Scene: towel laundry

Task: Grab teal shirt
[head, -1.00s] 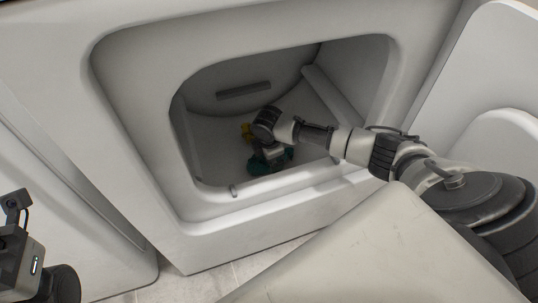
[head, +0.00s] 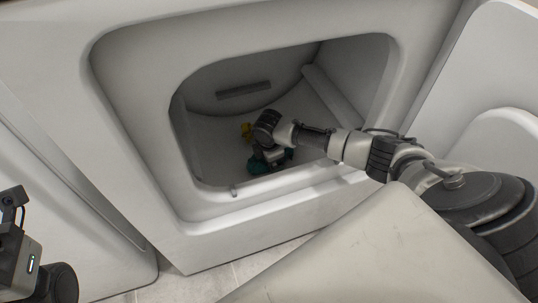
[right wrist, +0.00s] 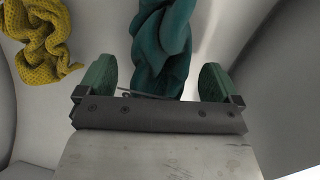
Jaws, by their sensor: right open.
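The teal shirt (head: 264,164) lies crumpled on the floor of the dryer drum, under my right gripper. In the right wrist view the teal shirt (right wrist: 163,50) runs as a twisted strip between the two green fingertips. My right gripper (right wrist: 158,80) is open, with one finger on each side of the cloth and a gap on both sides. In the head view my right gripper (head: 268,158) reaches inside the drum and partly hides the shirt. My left gripper is not clearly seen; only part of my left arm shows at the lower left edge.
A yellow knitted cloth (right wrist: 38,40) lies in the drum left of the teal shirt; it also shows in the head view (head: 246,131). The dryer opening's rim (head: 215,190) surrounds my right forearm. The open white door (head: 495,90) stands at the right.

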